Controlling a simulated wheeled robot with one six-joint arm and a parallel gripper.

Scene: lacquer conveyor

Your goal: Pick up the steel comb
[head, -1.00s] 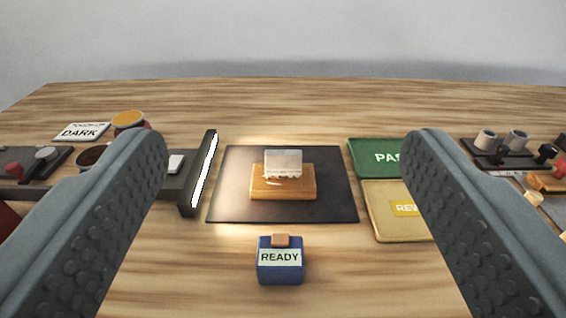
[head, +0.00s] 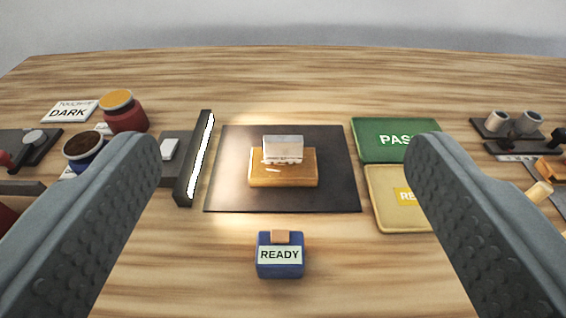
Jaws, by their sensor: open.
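A small pale metallic plate with a notched lower edge, which looks like the steel comb (head: 283,149), stands on a wooden block (head: 270,178) in the head view. The block lies on a dark square mat (head: 225,185) at the middle of the table. My gripper (head: 285,150) is open and empty, its two grey fingers wide apart at the left and right of the picture. The comb appears between them, farther out. I cannot tell how far the fingertips are from it.
A blue READY box (head: 280,269) stands in front of the mat. A lit bar (head: 193,165) rises left of it, beside red (head: 124,118) and blue pots (head: 78,158). Green (head: 372,150) and yellow (head: 385,217) trays lie right, partly behind my finger. Cups (head: 528,123) stand far right.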

